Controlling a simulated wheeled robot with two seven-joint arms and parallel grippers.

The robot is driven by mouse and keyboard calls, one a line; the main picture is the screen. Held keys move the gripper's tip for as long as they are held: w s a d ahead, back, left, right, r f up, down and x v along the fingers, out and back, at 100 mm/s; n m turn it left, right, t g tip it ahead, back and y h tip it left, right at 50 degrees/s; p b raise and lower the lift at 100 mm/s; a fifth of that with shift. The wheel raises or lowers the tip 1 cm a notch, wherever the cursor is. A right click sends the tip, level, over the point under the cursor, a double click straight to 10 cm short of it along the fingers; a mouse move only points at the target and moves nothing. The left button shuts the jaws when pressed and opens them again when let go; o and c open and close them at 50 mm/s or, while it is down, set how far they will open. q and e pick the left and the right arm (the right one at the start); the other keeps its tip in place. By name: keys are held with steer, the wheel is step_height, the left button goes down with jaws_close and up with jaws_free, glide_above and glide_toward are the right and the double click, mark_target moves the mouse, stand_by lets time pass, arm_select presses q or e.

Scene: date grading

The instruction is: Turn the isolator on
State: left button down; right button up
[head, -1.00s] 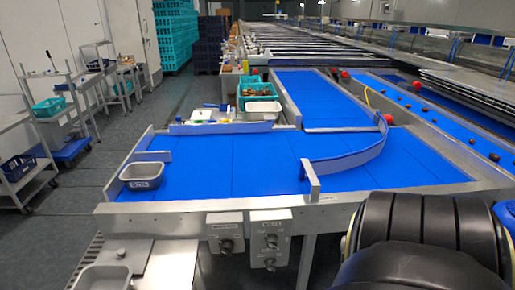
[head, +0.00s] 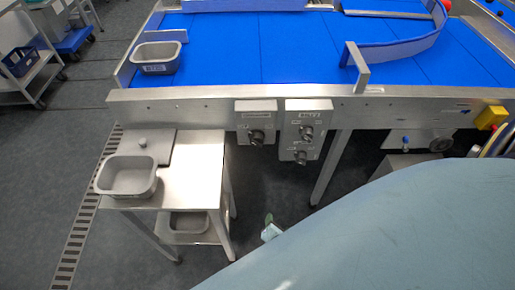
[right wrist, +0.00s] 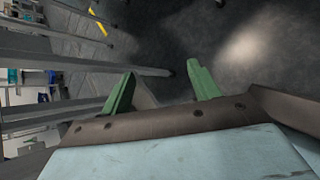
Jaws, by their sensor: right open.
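Two grey control boxes hang on the front rail of the blue-topped table in the head view. The left box (head: 257,122) has one dark rotary knob (head: 256,138). The right box (head: 306,130) has two dark knobs, one above the other. The labels are too small to read, so I cannot tell which knob is the isolator. My right gripper (head: 270,228) is below and in front of the boxes, apart from them. In the right wrist view its green fingers (right wrist: 162,72) are spread with nothing between them. My left gripper is not in view.
A small steel stand (head: 190,186) with a grey tub (head: 127,177) stands left of the boxes. Another grey tub (head: 156,58) sits on the blue table surface (head: 230,50). A table leg (head: 331,168) drops right of the boxes. The floor beneath them looks open.

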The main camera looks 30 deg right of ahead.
steer(key=w+a+r+n+t+h+b, duration=0.1)
steer(key=w+r+n+t+h+b, duration=0.1)
steer(key=w+r+n+t, duration=0.5)
steer(key=m+h, duration=0.1)
steer(key=h, duration=0.1)
glide_toward(257, 145)
steer(key=b+x, duration=0.1)
steer(key=x, duration=0.7)
steer(key=shift+w+d+b, duration=0.1)
steer(key=shift+w+b, duration=0.05)
steer(key=shift+b, duration=0.2)
steer(key=shift+w+d, duration=0.2)
steer(key=shift+w, duration=0.15)
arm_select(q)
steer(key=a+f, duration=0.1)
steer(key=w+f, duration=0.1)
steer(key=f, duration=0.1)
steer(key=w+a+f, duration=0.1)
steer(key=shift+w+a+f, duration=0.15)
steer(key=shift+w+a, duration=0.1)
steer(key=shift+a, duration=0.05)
arm_select(e)
steer(key=shift+w+d, duration=0.15)
steer(key=shift+w, duration=0.05)
steer(key=shift+c, duration=0.4)
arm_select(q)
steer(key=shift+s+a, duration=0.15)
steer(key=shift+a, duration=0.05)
arm_select(e)
steer(key=c, duration=0.9)
